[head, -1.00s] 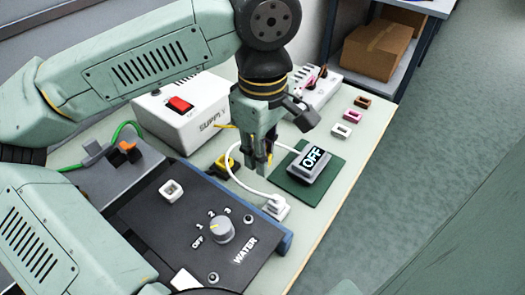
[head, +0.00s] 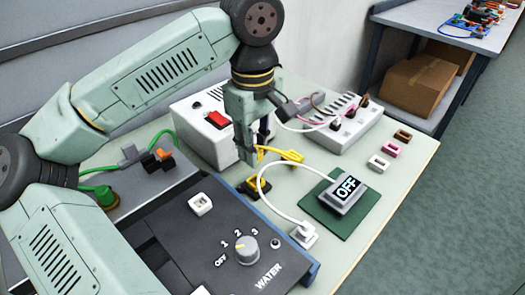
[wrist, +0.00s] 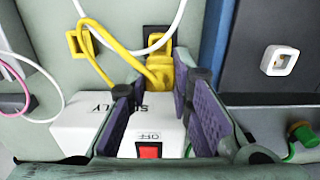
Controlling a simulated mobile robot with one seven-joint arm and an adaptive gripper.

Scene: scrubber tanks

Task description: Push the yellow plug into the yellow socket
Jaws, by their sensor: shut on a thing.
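The yellow plug (wrist: 160,72) is between my fingertips in the wrist view, with a yellow cable running off it to the upper left. In the head view my gripper (head: 252,157) is shut on the plug, and only a little yellow shows at the tips. The yellow socket (head: 252,185), a yellow and black piece, sits on the table beside the dark water panel, below the gripper in the picture. In the wrist view the socket's yellow rim (wrist: 158,38) shows just past the plug. The plug looks apart from the socket; its exact height above it is unclear.
The white supply box (head: 205,130) with a red switch stands close behind the gripper. A yellow frame (wrist: 78,42) lies near the cable. A white cable (head: 275,205) arches to the right of the socket. The OFF display (head: 342,192) is on a green mat.

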